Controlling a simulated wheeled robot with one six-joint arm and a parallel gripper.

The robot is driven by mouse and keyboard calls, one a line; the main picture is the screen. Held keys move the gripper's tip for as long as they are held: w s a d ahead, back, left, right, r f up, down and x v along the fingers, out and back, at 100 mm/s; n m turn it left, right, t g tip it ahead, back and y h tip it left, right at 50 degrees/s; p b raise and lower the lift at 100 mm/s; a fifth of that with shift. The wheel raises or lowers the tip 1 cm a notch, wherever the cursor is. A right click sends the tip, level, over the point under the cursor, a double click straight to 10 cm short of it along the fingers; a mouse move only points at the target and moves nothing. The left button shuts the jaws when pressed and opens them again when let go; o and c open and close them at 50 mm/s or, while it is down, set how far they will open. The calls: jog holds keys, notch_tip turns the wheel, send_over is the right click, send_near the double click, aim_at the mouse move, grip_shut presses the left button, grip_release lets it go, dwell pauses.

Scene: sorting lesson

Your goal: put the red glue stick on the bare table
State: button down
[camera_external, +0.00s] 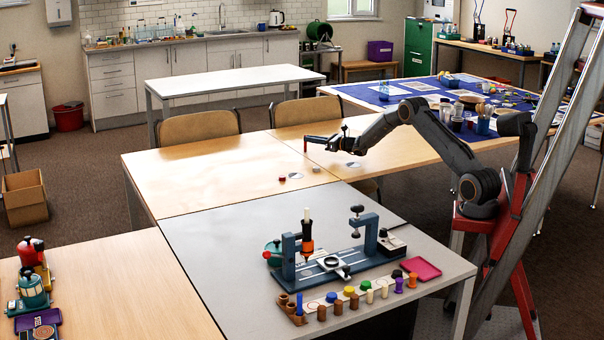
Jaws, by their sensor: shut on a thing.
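My gripper (310,139) reaches out to the left over the wooden table (210,165). It is shut on a small, upright red stick (305,147), which looks like the red glue stick. The stick's lower end appears to hang above the tabletop, but the exact gap cannot be told from this view. The gripper's fingers hide part of the stick's top.
A small red-sided disc (282,178), a grey disc (316,169) and a flat white-and-grey disc (353,165) lie on the table nearby. The wood to the left is bare. A blue fixture (290,249) and several coloured pegs stand on the grey table (215,235) in front.

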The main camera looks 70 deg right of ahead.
jog(key=shift+f, duration=0.2)
jog(key=c, duration=1.8)
grip_release()
